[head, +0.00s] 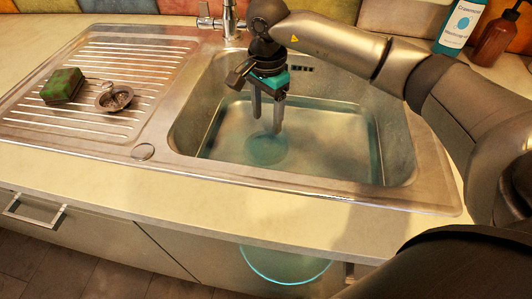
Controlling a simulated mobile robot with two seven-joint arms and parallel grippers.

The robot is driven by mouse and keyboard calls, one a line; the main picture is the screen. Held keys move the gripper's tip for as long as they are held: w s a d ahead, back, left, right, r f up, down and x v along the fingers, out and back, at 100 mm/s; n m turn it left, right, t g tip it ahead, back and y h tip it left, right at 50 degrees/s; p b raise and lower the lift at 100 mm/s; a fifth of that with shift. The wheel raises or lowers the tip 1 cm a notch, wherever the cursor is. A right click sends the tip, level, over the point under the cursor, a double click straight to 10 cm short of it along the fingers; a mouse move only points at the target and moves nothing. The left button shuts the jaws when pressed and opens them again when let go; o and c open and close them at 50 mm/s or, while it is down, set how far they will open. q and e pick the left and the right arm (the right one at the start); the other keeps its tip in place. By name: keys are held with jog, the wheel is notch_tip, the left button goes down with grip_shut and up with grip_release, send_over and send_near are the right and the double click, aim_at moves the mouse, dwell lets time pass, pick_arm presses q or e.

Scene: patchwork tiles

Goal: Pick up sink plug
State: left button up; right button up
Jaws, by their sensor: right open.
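The sink basin (340,165) holds clear, slightly teal water. A blurred round teal shape (266,152) shows through the water on its floor; I cannot tell whether it is a plug or the drain. A round metal piece like a strainer plug (114,98) lies on the ribbed drainer to the left. My right gripper (267,125) points down into the basin, open and with nothing between its fingers, above the teal shape. I cannot tell how far its fingertips are from that shape. My left gripper is not in view.
A green and brown sponge (63,86) lies on the drainer (135,60). The tap (226,22) stands behind the basin, close to my right arm. A blue-labelled bottle (460,25) and a brown bottle (495,38) stand at back right. A teal-rimmed round shape (285,282) shows below the counter front.

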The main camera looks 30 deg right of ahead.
aim_at(267, 142)
jog(key=shift+f+b, duration=0.3)
jog(key=shift+f, duration=1.2)
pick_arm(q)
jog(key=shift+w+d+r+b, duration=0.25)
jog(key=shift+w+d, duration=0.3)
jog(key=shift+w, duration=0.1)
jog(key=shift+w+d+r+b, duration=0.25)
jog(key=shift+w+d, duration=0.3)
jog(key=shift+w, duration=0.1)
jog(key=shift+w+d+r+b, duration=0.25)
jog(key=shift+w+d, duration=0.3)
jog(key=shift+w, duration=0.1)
pick_arm(e)
jog(key=shift+f, duration=2.2)
grip_shut()
